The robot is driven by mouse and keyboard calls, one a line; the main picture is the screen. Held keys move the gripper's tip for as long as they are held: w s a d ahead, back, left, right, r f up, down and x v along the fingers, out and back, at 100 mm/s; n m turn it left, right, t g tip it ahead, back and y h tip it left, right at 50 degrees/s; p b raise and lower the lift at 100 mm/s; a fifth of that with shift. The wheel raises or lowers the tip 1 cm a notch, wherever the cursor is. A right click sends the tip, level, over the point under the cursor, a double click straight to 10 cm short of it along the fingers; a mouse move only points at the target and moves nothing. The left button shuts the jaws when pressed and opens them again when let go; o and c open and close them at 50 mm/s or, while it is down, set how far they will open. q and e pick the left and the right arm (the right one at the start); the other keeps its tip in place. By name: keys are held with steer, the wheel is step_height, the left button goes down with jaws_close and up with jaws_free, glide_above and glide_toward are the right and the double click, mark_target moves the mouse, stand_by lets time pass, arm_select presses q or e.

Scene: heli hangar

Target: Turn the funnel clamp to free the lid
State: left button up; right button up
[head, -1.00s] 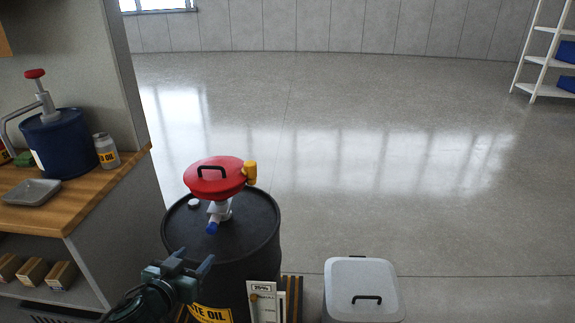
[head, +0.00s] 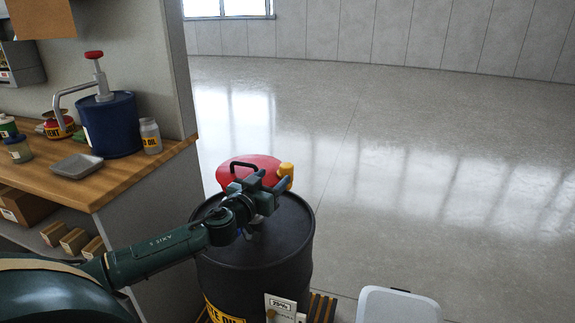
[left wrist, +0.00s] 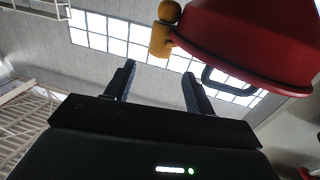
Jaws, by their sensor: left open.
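The red funnel lid (head: 238,172) with a black handle sits on top of the black waste oil drum (head: 270,262). The yellow clamp (head: 286,170) is at the lid's right edge. My left gripper (head: 270,178) is open and appears in front of the lid, hiding part of it and the funnel below. In the left wrist view, the open fingers (left wrist: 156,88) are empty. The yellow clamp (left wrist: 162,30) and the red lid (left wrist: 245,45) are beyond and above them, apart from the fingers. My right gripper is not in view.
A workbench (head: 125,180) at the left holds a blue pump drum (head: 108,125), a jar (head: 150,136) and a grey tray (head: 77,167). A white bin (head: 398,306) stands at the front right. The floor behind and right of the drum is clear.

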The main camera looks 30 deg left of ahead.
mark_target(283, 169)
arm_select(q)
steer(key=w, duration=0.8)
steer(key=shift+w+a, duration=0.15)
steer(key=shift+a, duration=0.1)
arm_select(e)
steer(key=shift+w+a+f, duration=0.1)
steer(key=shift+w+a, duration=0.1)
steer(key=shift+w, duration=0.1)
arm_select(q)
steer(key=c, duration=0.9)
steer(key=shift+c, duration=0.2)
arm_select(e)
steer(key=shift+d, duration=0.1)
